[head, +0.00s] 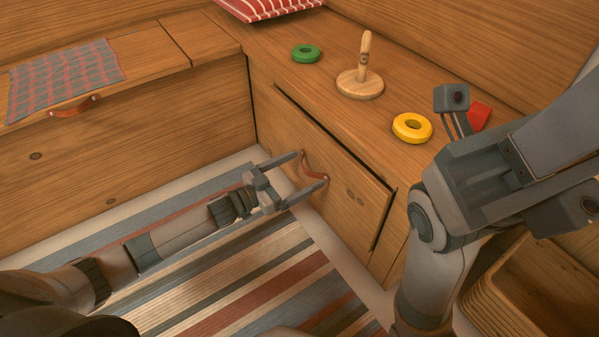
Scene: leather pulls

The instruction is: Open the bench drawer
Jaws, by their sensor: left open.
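The bench drawer (352,200) is set in the front of the wooden bench at right, with a dark gap along its top and right edges. Its front looks about flush with the bench; a slight opening cannot be ruled out. A brown leather pull (314,166) is fixed on the drawer front. My left gripper (311,169) is open, reaching in from the left, its two fingers on either side of the pull, close to the drawer front. Contact cannot be told. My right arm fills the right side; its fingertips do not clearly show.
On the bench top stand a wooden peg on a round base (360,84), a green ring (305,53), a yellow ring (412,127) and a red piece (479,116). A wooden crate (490,300) is at lower right. Another leather pull (75,107) is on the left bench.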

